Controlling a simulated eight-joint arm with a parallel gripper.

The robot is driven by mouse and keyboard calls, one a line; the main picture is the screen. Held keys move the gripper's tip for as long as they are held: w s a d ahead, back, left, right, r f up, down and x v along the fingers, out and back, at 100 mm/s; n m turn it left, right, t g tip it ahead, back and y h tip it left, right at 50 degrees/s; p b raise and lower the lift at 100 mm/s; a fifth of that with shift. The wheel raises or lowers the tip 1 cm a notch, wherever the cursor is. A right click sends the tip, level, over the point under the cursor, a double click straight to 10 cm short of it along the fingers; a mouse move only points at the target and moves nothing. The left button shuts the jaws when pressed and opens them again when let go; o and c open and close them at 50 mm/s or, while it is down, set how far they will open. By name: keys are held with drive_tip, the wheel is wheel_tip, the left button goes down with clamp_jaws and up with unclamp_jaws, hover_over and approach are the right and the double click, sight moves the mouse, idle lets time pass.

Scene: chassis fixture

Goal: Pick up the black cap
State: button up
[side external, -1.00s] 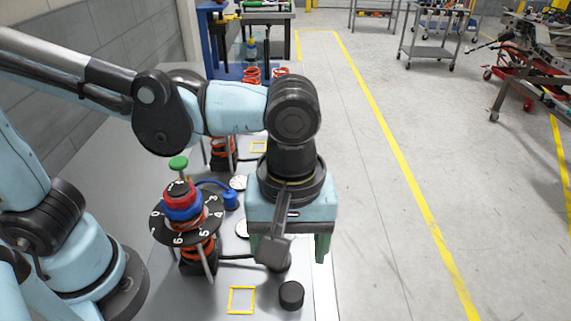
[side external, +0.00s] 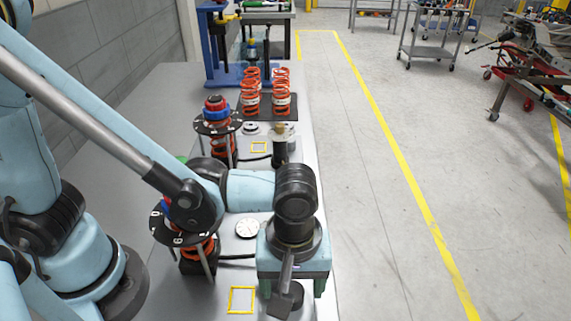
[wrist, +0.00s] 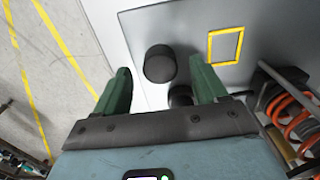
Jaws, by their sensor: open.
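The black cap (wrist: 160,64) is a short dark cylinder standing on the light table surface. In the wrist view it shows between my two green fingers, closer to the right one, with a gap on each side. My gripper (wrist: 158,76) is open and empty, pointing down over the cap. In the side external view my gripper (side external: 292,288) is low near the table's right edge. There the cap (side external: 297,291) is partly hidden behind the gripper and its attached dark part. I cannot tell the exact height of the fingers beside the cap.
A yellow square outline (side external: 241,299) lies left of the cap. A second dark round part (wrist: 181,95) is partly hidden by my gripper. A spring assembly with a numbered black disc (side external: 168,230) stands to the left. The table's edge and open floor (side external: 440,180) lie to the right.

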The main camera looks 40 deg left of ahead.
sight(292, 291)
drive_tip(key=shift+f, duration=0.75)
drive_tip(key=c, duration=1.1)
drive_tip(key=shift+r, duration=0.15)
drive_tip(key=w+a+r, duration=0.1)
drive_tip(key=a+r, duration=0.1)
drive_tip(key=r, duration=0.3)
drive_tip(key=w+a+r, duration=0.1)
drive_tip(key=a+r, duration=0.1)
drive_tip(key=r, duration=0.4)
drive_tip(key=w+a+r, duration=0.1)
drive_tip(key=a+r, duration=0.1)
drive_tip(key=r, duration=0.3)
drive_tip(key=shift+w+a+r, duration=0.25)
drive_tip(key=shift+a, duration=0.05)
drive_tip(key=shift+f, duration=1.8)
